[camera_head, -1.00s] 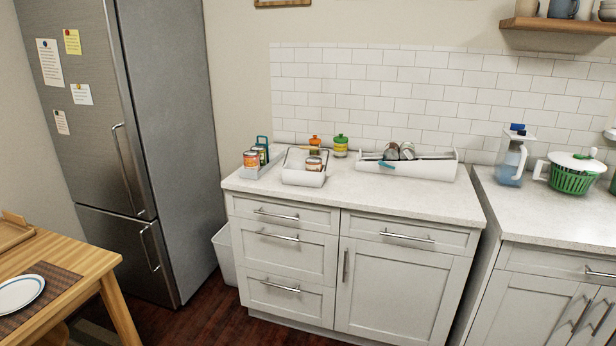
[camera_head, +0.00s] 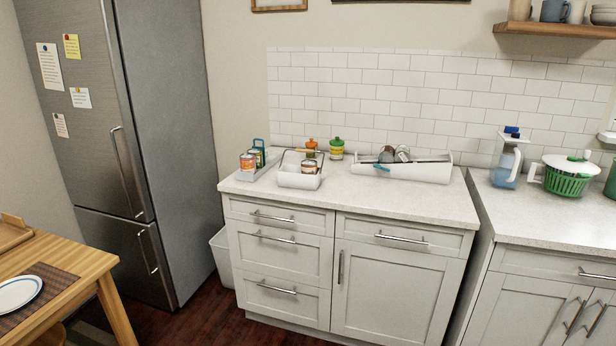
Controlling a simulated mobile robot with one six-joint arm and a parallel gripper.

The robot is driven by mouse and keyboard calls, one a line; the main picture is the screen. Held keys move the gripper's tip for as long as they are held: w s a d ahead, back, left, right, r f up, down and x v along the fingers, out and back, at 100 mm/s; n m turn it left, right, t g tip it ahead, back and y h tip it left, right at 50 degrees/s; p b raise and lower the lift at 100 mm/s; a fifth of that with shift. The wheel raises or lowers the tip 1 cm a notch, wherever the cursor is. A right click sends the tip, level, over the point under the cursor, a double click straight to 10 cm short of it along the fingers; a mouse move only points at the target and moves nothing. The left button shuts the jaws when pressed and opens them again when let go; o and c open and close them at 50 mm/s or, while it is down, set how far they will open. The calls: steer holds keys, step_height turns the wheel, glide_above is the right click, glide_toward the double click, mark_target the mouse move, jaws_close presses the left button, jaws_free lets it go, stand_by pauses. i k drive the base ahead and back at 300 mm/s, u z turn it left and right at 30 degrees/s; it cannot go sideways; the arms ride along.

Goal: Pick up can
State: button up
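Several cans stand in holders on the white counter (camera_head: 400,205). An orange-labelled can (camera_head: 248,162) sits in the grey tray (camera_head: 262,175) at the left, with a darker can or jar behind it. Another can (camera_head: 309,167) with an orange-red label sits in the white handled caddy (camera_head: 298,182). A silver can (camera_head: 402,153) lies tilted in the long white tray (camera_head: 425,172). I cannot tell which can the task means. My gripper is not in this view.
A green-lidded jar (camera_head: 336,149) and an orange-topped jar (camera_head: 311,148) stand behind the caddy. A fridge (camera_head: 165,120) is at the left, with a wooden table (camera_head: 75,265) in front of it. Bare floor lies before the cabinets. A green basket (camera_head: 566,183) stands at right.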

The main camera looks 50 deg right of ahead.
mark_target(307, 167)
steer(key=z, duration=0.05)
steer(key=i, duration=0.95)
